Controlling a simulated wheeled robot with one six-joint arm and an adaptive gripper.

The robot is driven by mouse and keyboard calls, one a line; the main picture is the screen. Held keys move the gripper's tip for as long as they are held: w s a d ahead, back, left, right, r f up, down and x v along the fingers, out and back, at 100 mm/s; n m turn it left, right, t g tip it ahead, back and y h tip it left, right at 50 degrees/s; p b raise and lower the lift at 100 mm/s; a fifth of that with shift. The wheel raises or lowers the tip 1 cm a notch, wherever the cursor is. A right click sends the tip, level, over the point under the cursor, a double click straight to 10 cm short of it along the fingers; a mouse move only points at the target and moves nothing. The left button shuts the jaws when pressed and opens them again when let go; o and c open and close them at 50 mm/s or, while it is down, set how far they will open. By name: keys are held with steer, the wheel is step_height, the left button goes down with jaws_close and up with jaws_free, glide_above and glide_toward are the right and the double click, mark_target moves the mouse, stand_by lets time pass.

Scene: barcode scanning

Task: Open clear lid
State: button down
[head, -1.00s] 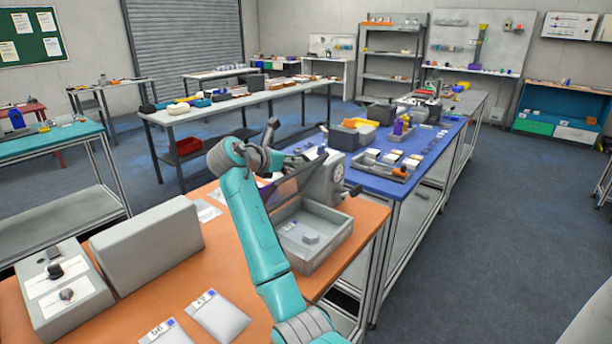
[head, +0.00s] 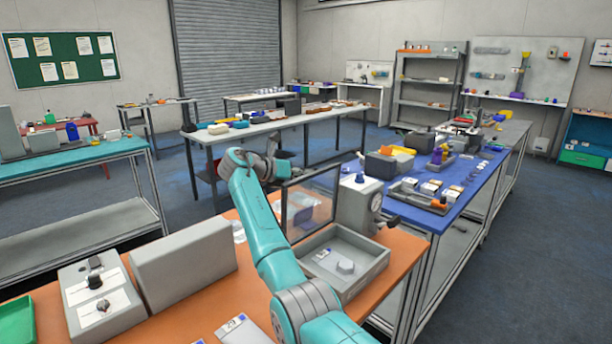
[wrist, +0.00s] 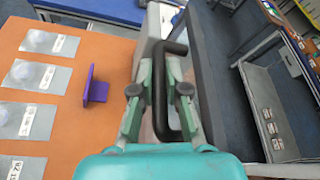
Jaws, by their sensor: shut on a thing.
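The clear lid (head: 311,200) is a see-through panel with a dark frame. In the head view it stands nearly upright beside the grey machine (head: 357,205), above the back of the grey tray (head: 372,280). In the wrist view my gripper (wrist: 160,92) is shut on the lid's black handle (wrist: 185,115), a loop with one bar between the fingers. In the head view my arm reaches to the lid's left side, and the fingertips are too hidden to make out.
The orange table (wrist: 114,57) carries a purple upright piece (wrist: 95,88) and several grey labelled bags (wrist: 30,75). Grey boxes (head: 185,262) stand at the table's left. A blue table (head: 460,192) with trays adjoins at the right. Open floor (head: 520,290) lies beyond it.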

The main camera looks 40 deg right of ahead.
steer(key=shift+f, duration=0.2)
steer(key=c, duration=1.4)
jaws_free()
steer(key=shift+c, duration=0.2)
steer(key=shift+r, duration=0.1)
steer(key=shift+w+a+r, duration=0.1)
steer(key=shift+a, duration=0.15)
steer(key=v, duration=1.1)
steer(key=shift+a, duration=0.25)
